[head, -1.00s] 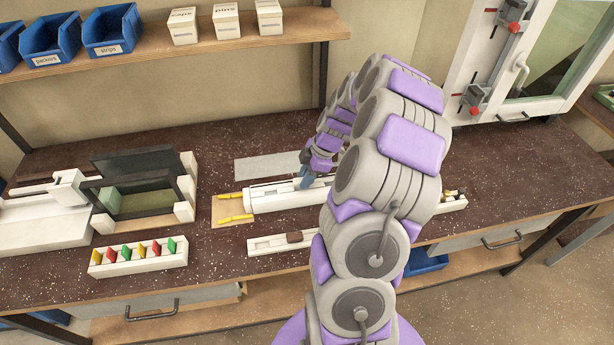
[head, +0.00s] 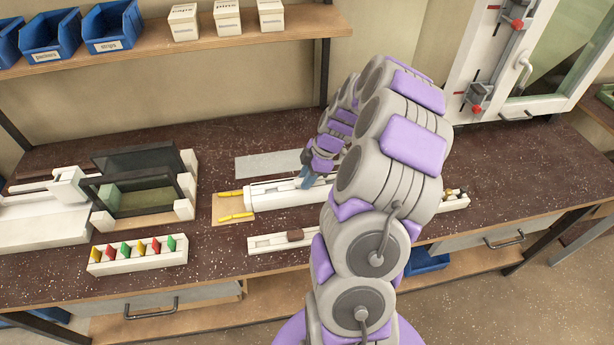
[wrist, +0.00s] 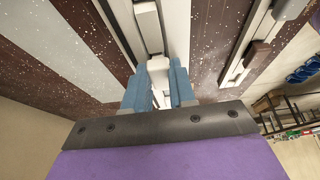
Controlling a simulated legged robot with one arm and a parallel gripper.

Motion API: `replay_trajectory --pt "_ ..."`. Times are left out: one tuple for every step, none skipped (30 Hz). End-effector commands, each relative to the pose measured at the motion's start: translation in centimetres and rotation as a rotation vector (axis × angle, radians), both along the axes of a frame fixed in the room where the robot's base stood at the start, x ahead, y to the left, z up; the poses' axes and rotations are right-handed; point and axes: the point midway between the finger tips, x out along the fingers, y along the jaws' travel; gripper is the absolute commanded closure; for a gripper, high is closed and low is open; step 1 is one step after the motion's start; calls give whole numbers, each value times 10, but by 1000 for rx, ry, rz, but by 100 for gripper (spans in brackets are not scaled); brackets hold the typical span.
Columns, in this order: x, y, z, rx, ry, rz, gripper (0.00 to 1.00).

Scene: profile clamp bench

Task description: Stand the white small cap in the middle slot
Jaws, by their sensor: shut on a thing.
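My gripper (head: 306,183) is over the long white profile (head: 275,196) on the bench. In the wrist view its blue fingers (wrist: 158,88) are closed on a small white piece (wrist: 158,66), which looks like the white small cap. The fingers cover its sides, and I cannot tell whether it touches the profile below. Another pale block (wrist: 148,25) sits in the profile's channel ahead of the fingers. A white slotted holder (head: 262,249) lies in front of the profile with a brown piece (head: 295,236) in it. I cannot make out which slot is the middle one.
A white rack (head: 140,262) of coloured strips and a dark-framed fixture (head: 150,165) stand at the left. Yellow pieces (head: 235,216) lie at the profile's left end. A grey plate (head: 262,164) lies behind it. My arm hides the profile's right part.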

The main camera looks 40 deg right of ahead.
Motion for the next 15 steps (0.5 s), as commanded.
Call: replay_trajectory --pt "0 0 1 0 0 0 100" --pt "0 0 1 0 0 0 100" --pt "0 0 1 0 0 0 73" --pt "0 0 1 0 0 0 70" --pt "0 0 1 0 0 0 68" --pt "0 0 1 0 -1 0 64" --pt "0 0 1 0 -1 0 61" --pt "0 0 1 0 0 -1 58" --pt "0 0 1 0 0 -1 54" --pt "0 0 1 0 0 -1 51" --pt "0 0 1 0 0 -1 48" --pt "0 0 1 0 0 -1 45" --pt "0 0 1 0 0 -1 45" --pt "0 0 1 0 0 -1 45" --pt "0 0 1 0 0 -1 45"
